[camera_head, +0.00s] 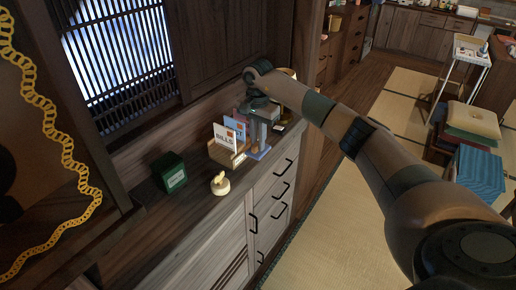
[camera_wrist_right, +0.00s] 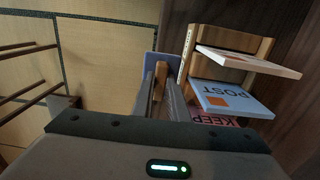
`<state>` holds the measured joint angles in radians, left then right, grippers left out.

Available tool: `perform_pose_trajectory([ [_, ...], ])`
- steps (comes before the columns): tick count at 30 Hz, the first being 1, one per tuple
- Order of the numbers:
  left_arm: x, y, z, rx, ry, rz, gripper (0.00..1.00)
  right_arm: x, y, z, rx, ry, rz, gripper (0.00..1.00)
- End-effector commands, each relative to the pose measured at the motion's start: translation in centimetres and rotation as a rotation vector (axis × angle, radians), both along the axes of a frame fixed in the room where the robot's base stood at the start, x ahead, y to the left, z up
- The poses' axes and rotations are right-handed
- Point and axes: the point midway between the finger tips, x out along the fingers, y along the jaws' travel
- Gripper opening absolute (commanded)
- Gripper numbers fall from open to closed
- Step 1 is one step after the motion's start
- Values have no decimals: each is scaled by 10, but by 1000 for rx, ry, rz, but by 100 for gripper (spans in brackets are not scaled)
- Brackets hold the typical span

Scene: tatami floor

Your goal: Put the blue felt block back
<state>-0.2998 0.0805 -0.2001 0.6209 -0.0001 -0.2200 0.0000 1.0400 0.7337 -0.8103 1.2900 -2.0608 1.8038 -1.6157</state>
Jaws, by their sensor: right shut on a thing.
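The blue felt block (camera_head: 260,153) shows as a flat blue piece under my right gripper (camera_head: 257,142), low at the cabinet top beside the letter rack. In the right wrist view its blue face (camera_wrist_right: 149,62) lies beyond the fingertips, and a wooden part, seemingly its grip, sits between the fingers. My right gripper (camera_wrist_right: 161,92) is shut on it. I cannot tell whether the block touches the cabinet top. My left gripper is not in view.
A wooden letter rack (camera_head: 217,153) with cards stands just left of the block; it is close in the right wrist view (camera_wrist_right: 262,42). A dark green box (camera_head: 169,172) and a cream knobbed object (camera_head: 220,184) stand on the cabinet top (camera_head: 190,215). A slatted window is behind.

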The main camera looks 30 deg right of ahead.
Motion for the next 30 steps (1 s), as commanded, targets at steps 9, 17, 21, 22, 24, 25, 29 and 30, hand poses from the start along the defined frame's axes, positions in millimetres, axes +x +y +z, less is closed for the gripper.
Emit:
perform_pose_trajectory([
  [9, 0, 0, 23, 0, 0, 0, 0, -1, 1, -31, 1, 3, 0, 0],
  [17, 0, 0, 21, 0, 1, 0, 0, 0, 0, -34, 0, 0, 0, 0],
  [21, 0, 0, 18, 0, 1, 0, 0, 0, 0, -37, 0, 0, 0, 0],
  [22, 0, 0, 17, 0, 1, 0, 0, 0, 0, -38, 0, 0, 0, 0],
  [24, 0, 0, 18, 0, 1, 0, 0, 0, 0, -37, 0, 0, 0, 20],
  [25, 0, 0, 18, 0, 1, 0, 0, 0, 0, -37, 0, 0, 0, 28],
  [29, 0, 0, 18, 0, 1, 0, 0, 0, 0, -37, 0, 0, 0, 32],
  [30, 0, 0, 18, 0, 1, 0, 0, 0, 0, -37, 0, 0, 0, 32],
])
